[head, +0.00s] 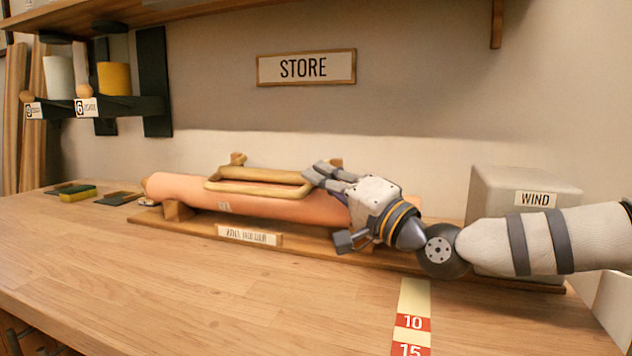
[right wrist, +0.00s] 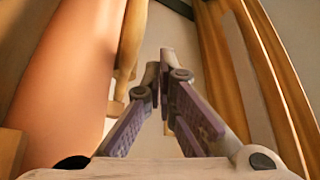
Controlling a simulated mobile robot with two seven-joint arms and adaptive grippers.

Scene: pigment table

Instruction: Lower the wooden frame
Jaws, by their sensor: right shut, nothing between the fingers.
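The wooden frame (head: 258,188) is a light wood loop with rounded corners, lying along the upper front side of an orange-pink roll (head: 170,188). I cannot tell whether it touches the roll. My right gripper (head: 312,172) is at the right end of the frame, its fingers pointing left, shut and empty. Its body hides the right part of the roll. In the right wrist view the shut fingers (right wrist: 163,62) point away beside a light wood bar (right wrist: 134,40), likely part of the frame, with the roll (right wrist: 68,75) on the left. My left gripper is out of view.
The roll rests on a wooden base with a small label (head: 249,236). A grey box marked WIND (head: 515,188) stands behind my right forearm. A sponge (head: 78,195) lies at the left. A wall shelf (head: 150,14) is above.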

